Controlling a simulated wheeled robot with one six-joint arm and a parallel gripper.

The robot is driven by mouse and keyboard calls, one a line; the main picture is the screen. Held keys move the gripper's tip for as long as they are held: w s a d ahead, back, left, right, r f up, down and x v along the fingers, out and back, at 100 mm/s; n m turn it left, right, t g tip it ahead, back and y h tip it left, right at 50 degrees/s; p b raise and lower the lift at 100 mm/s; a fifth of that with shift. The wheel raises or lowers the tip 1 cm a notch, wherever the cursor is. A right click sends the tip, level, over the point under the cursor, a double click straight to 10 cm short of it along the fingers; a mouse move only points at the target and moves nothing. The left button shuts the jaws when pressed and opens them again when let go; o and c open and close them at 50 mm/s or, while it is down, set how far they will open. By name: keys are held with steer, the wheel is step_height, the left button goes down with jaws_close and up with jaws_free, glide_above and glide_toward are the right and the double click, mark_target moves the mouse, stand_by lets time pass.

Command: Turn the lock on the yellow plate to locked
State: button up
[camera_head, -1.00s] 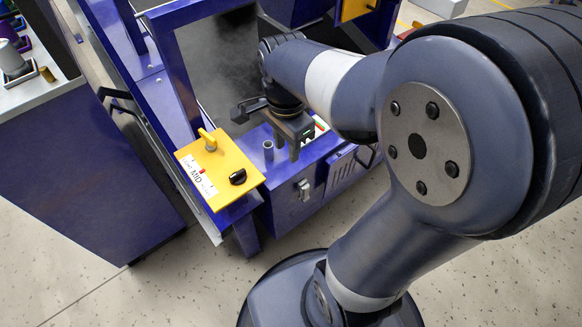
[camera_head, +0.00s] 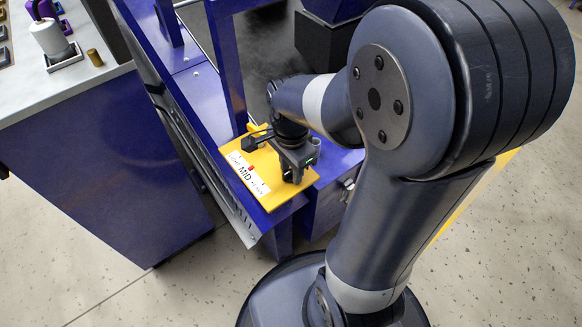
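The yellow plate (camera_head: 262,190) lies on a corner of the blue machine frame. It carries a white label (camera_head: 246,174) reading MID, with a small red mark above the word. A yellow lever (camera_head: 254,130) stands at the plate's far end, partly hidden by my arm. My gripper (camera_head: 292,179) points down over the plate's right part. The black knob on that side is hidden behind my gripper, so its setting does not show. I cannot tell whether the fingers touch the knob or how far apart they are.
A blue upright (camera_head: 229,70) of the machine frame stands just behind the plate. To the left is a blue cabinet with a pale top (camera_head: 70,90), holding a white cylinder (camera_head: 50,38) and a brass peg (camera_head: 95,57). The speckled floor (camera_head: 190,270) in front is clear.

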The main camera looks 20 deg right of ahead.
jaws_close()
steer(key=shift+n+p, duration=0.3)
steer(key=shift+n, duration=0.1)
steer(key=n+p, duration=0.1)
steer(key=n, duration=0.1)
steer(key=shift+r+n+p, duration=0.15)
steer(key=shift+n+p, duration=0.25)
steer(key=n+p, duration=0.2)
steer(key=n, duration=0.3)
steer(key=n+p, duration=0.2)
steer(key=n, duration=0.2)
steer(key=shift+n, duration=0.4)
steer(key=shift+n+p, duration=0.45)
steer(key=shift+n, duration=1.75)
